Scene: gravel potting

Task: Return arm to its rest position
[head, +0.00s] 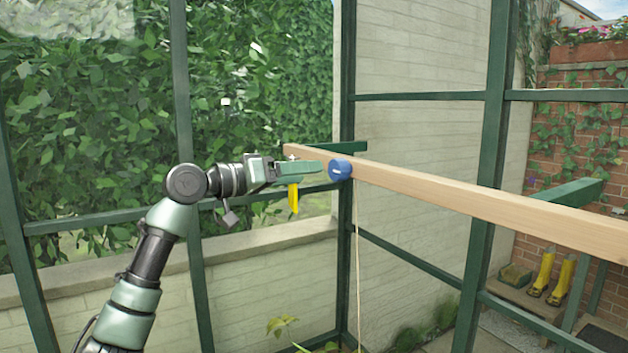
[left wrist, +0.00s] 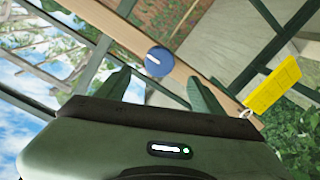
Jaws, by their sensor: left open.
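My left arm reaches in from the left in the head view. Its gripper (head: 318,168) is at the height of a wooden beam, just left of a round blue object (head: 340,169) at the beam. In the left wrist view the two green fingers of this gripper (left wrist: 160,88) are spread apart with nothing held. The blue object (left wrist: 159,62), with a white mark on its face, lies beyond the gap between the fingertips. I cannot tell if a finger touches it. My right arm is not in view.
The wooden beam (head: 480,205) runs across to the right edge. A thin string (head: 357,260) hangs below the blue object. A yellow tag (head: 293,198) hangs by the gripper. Green frame posts (head: 487,150) stand around. Yellow boots (head: 543,273) stand at lower right.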

